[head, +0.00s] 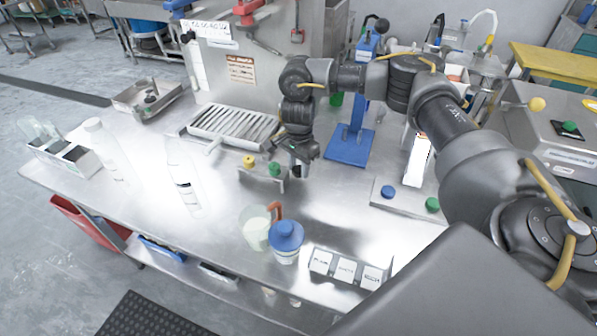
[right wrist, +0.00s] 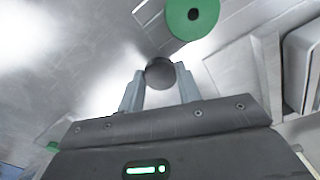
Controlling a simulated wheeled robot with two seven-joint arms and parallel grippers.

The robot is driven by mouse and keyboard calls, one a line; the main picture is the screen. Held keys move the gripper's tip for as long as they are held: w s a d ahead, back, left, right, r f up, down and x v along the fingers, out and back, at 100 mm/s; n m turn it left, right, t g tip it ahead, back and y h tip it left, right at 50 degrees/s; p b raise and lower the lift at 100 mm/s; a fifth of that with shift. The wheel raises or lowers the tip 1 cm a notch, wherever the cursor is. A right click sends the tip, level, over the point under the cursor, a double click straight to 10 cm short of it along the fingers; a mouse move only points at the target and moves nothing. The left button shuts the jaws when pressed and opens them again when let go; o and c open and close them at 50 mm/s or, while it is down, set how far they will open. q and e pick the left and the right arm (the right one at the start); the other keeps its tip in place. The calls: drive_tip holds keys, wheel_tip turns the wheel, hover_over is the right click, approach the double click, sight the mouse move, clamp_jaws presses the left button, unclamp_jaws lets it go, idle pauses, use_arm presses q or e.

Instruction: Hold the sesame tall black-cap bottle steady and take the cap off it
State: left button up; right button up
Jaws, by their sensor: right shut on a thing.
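My right gripper (head: 298,172) is low over the middle of the table, beside a small metal stand with a green knob. In the right wrist view the gripper (right wrist: 160,85) is shut on a dark round thing (right wrist: 160,70) that looks like a black cap. No bottle can be made out beneath it. A tall clear bottle (head: 184,180) with a dark label band stands to the left, apart from the gripper. Another tall pale bottle (head: 103,147) is at the far left. Which one is the sesame bottle cannot be read. My left gripper is not in view.
The green knob (head: 274,169) and yellow knob (head: 249,161) are close to my right gripper. Behind are a slatted tray (head: 234,127) and a blue stand (head: 348,147). A jug (head: 256,229), a blue-lidded jar (head: 286,241) and label cards (head: 345,269) stand in front.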

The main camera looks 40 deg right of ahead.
wheel_tip(320, 180, down, 2)
drive_tip(key=shift+w+d+f, duration=0.1)
drive_tip(key=shift+f, duration=0.15)
drive_tip(key=shift+r, duration=0.1)
drive_tip(key=shift+f, duration=0.25)
drive_tip(key=o, duration=1.1)
